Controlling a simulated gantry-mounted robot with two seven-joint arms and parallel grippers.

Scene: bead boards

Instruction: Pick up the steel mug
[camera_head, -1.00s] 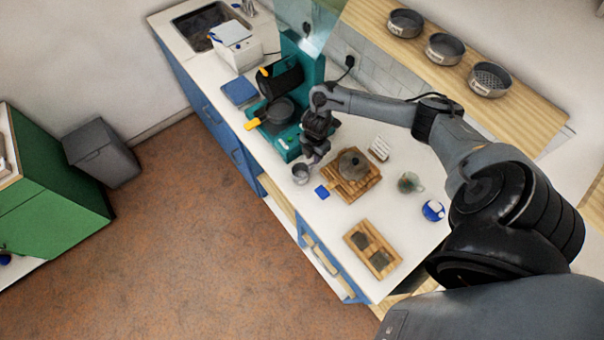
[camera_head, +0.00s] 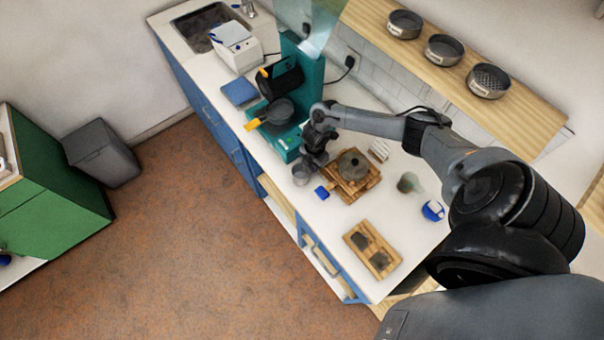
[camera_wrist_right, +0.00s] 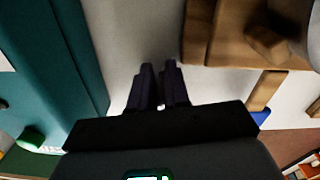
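The steel mug (camera_head: 301,175) stands upright on the white counter near its front edge, beside the teal machine. My right gripper (camera_head: 313,165) is low over the counter, just behind and to the right of the mug; I cannot tell from the head view whether they touch. In the right wrist view the two dark fingers of my right gripper (camera_wrist_right: 159,75) are close together, with only a narrow gap and nothing visible between them. The mug is not visible there and may be hidden behind the gripper body. My left gripper is not in view.
A teal machine (camera_head: 286,142) with a dark pan (camera_head: 278,111) stands left of the gripper. A wooden tray (camera_head: 386,267) lies farther right.

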